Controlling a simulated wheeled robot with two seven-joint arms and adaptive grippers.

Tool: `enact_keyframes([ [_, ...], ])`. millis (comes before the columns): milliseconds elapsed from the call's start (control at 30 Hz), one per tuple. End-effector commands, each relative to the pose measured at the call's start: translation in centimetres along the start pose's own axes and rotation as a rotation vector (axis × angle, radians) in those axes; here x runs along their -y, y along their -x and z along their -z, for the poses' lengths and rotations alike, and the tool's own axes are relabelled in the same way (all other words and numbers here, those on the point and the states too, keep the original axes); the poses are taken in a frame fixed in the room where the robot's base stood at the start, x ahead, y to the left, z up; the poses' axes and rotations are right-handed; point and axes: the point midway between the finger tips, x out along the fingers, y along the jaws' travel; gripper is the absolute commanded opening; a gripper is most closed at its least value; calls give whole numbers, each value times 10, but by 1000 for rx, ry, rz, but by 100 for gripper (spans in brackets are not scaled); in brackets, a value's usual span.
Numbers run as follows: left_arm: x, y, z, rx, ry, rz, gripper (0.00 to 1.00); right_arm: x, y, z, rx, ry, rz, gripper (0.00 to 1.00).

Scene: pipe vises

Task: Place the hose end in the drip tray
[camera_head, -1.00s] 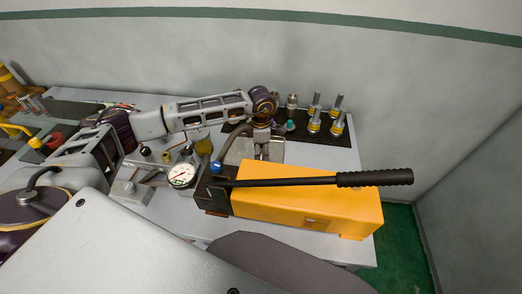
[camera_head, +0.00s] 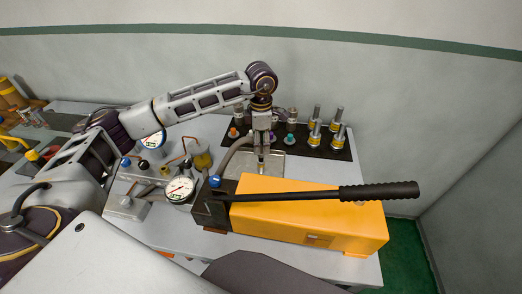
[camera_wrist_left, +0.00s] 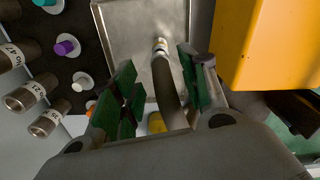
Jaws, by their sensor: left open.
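The drip tray (camera_head: 273,173) is a shallow metal tray on the table behind the yellow pump. It fills the upper middle of the left wrist view (camera_wrist_left: 126,40). The dark grey hose (camera_head: 229,154) arches from the pump's front block to the tray. Its brass and silver hose end (camera_wrist_left: 160,46) lies over the tray floor, inside the rim as seen from above; whether it touches the floor is unclear. My left gripper (camera_head: 262,146) points down above the tray. Its green-padded fingers (camera_wrist_left: 158,92) are open, with the hose between them and space beside it. My right gripper is not in view.
The yellow pump (camera_head: 300,212) with a long black-gripped lever stands close to the tray's front. Behind the tray, a black mat (camera_head: 318,140) holds several metal fittings and coloured caps. Gauges and valves (camera_head: 180,188) stand to the left. A wall runs behind the table.

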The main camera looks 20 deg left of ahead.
Motion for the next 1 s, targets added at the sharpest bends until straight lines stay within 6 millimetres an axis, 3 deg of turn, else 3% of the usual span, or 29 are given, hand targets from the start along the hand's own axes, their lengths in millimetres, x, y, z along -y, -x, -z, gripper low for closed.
enact_keyframes([
  [400,0,8,0,0,-1,1,44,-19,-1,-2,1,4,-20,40],
  [1000,0,10,0,0,-1,1,44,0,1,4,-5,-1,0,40],
])
